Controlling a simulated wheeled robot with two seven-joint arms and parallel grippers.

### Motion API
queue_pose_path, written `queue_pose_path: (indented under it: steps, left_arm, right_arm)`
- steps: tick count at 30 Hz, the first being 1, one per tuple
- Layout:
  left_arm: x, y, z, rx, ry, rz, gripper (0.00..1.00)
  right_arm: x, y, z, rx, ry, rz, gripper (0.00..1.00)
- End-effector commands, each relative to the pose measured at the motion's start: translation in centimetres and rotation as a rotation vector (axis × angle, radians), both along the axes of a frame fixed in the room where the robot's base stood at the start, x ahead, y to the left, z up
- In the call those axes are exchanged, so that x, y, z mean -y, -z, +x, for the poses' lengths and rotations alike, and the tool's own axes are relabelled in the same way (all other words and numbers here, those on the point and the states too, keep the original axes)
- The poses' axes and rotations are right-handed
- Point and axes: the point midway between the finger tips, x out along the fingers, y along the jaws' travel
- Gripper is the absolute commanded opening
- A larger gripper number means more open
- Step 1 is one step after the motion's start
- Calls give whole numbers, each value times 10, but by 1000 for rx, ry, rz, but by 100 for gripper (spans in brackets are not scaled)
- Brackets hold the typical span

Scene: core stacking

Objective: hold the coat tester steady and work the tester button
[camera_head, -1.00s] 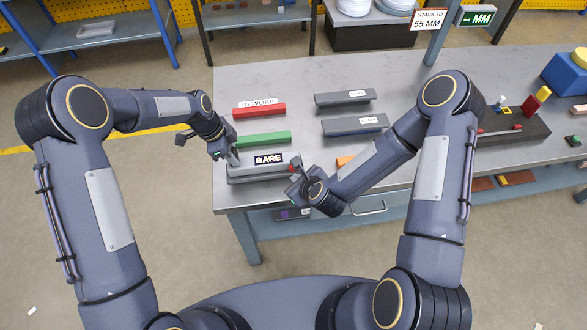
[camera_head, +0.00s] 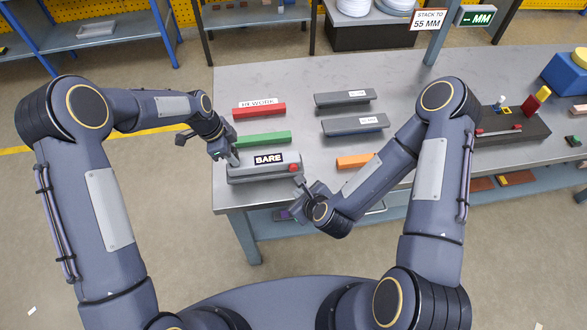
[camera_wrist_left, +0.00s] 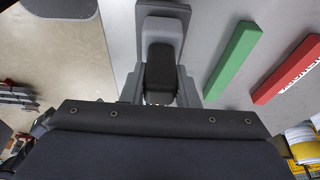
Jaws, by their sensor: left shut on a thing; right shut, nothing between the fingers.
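The coat tester (camera_head: 262,175) is a grey box near the table's front left edge, with a dark display reading "BARE" and a red button (camera_head: 294,167) at its right end. My left gripper (camera_head: 234,160) is shut on the tester's left end. In the left wrist view my left gripper (camera_wrist_left: 160,85) covers part of the tester (camera_wrist_left: 163,30), and the display and button do not show there. My right gripper (camera_head: 299,184) is shut and empty, just in front of and below the button, apart from it.
A red bar (camera_head: 259,110) labelled "REWORK", a green bar (camera_head: 263,139), two dark grey trays (camera_head: 344,98) and an orange bar (camera_head: 354,161) lie on the table (camera_head: 290,78). A dark fixture (camera_head: 510,128) stands at the right.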

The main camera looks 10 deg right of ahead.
Motion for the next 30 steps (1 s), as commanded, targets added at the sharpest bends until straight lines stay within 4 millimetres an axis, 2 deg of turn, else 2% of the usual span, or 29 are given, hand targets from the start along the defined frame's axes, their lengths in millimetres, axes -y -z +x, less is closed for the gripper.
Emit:
queue_pose_path:
  steps: [9, 10, 15, 25, 30]
  left_arm:
    - [0, 0, 0, 1, 0, 0, 0]
    - [0, 0, 0, 1, 0, 0, 30]
    - [0, 0, 0, 1, 0, 0, 52]
    - [-1, -3, 0, 1, 0, 0, 53]
    - [-8, -25, 1, 4, -2, -1, 53]
  right_arm:
    - [0, 0, 0, 0, 0, 0, 0]
    - [0, 0, 0, 0, 0, 0, 0]
    - [0, 0, 0, 0, 0, 0, 0]
    - [0, 0, 0, 0, 0, 0, 0]
    - [0, 0, 0, 0, 0, 0, 0]
